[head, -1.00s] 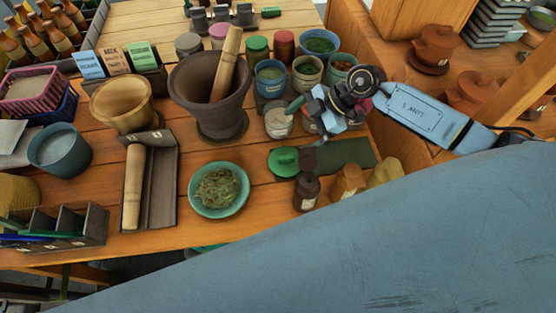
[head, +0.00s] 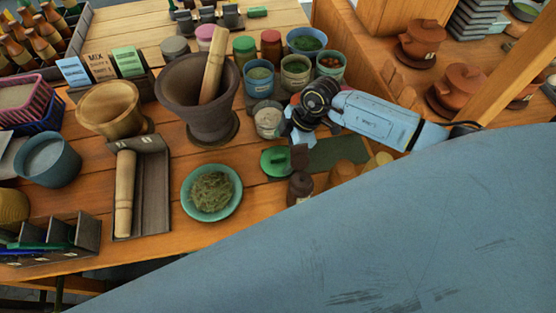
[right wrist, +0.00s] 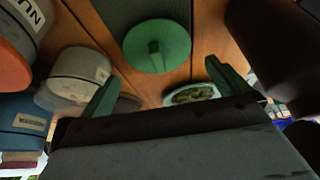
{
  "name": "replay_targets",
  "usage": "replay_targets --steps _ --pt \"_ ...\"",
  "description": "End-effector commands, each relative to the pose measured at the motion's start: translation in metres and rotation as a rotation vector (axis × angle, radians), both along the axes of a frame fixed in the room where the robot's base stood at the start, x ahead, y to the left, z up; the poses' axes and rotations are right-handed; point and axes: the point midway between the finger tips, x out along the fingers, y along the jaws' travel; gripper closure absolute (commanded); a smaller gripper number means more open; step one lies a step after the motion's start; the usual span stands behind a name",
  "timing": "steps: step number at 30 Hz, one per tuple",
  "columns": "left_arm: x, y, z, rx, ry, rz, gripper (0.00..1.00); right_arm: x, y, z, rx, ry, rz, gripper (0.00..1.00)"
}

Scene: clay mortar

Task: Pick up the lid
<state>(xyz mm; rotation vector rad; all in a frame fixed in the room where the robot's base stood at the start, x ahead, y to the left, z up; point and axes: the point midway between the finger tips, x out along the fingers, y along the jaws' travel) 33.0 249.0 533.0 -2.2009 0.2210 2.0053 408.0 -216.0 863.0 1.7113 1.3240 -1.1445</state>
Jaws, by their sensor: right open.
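The lid (head: 272,163) is a round green disc with a raised knob. It lies on the wooden table beside a dark green mat (head: 335,153), in front of a small jar of pale powder (head: 268,121). In the right wrist view the lid (right wrist: 157,46) shows ahead of the fingers, its knob facing the camera. My right gripper (head: 301,137) is above and just right of the lid, apart from it. Its two green fingers are spread wide and empty in the right wrist view (right wrist: 165,88). My left gripper is not in view.
A small dark bottle (head: 301,188) stands close in front of the lid. A green bowl of herbs (head: 212,192) sits to its left. A large mortar (head: 207,105) with a wooden pestle stands behind left. Several filled pots line the back. My blue arm covers the lower right.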

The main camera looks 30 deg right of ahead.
Motion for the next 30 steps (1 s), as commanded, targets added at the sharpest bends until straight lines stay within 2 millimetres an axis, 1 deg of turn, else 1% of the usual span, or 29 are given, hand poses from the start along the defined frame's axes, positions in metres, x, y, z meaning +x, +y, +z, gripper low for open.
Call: replay_targets --steps 9,13,19,26,30 --pt "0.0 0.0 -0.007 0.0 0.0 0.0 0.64 0.006 0.015 -0.041 0.002 0.002 0.0 0.0" --pt "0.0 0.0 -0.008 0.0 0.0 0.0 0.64 0.007 0.018 -0.047 0.001 0.0 0.0 0.0" --pt "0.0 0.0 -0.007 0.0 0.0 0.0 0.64 0.007 0.018 -0.047 0.0 -0.001 0.001 0.0" --pt "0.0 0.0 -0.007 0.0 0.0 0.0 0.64 0.007 0.018 -0.047 0.0 0.0 0.001 0.3" --pt "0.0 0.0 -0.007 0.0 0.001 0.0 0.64 0.007 0.018 -0.047 0.001 -0.002 0.001 0.3"
